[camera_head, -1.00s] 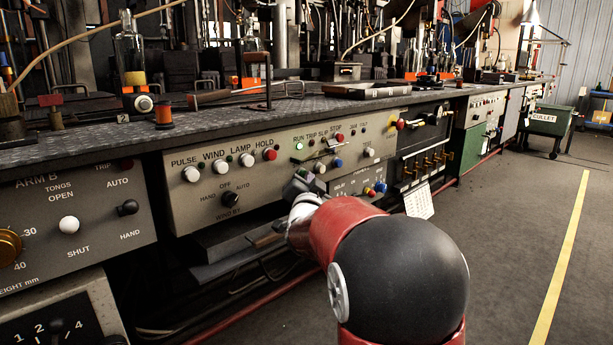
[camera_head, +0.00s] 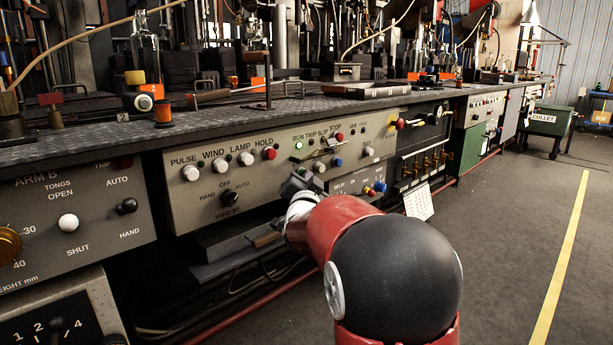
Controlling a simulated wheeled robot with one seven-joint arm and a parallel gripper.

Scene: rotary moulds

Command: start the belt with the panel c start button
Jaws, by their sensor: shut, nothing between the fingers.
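The grey control panel (camera_head: 290,165) is set in the bench front, with a row of knobs and lamps. Its right part carries labels that read RUN, TRIP, SLIP and STOP, with a green lamp (camera_head: 298,146) under RUN and a red button (camera_head: 339,137) by STOP. A white button (camera_head: 319,167) and a blue button (camera_head: 338,162) sit lower. I cannot read which button is the panel C start. My gripper (camera_head: 301,180) is shut and empty, in front of the panel just below and left of the white button. My arm hides the panel's lower part; contact cannot be told.
The bench top (camera_head: 230,120) above the panel is crowded with moulds and tools. A lower small box with red and blue buttons (camera_head: 380,187) juts out right of my gripper. A white tag (camera_head: 418,202) hangs further right.

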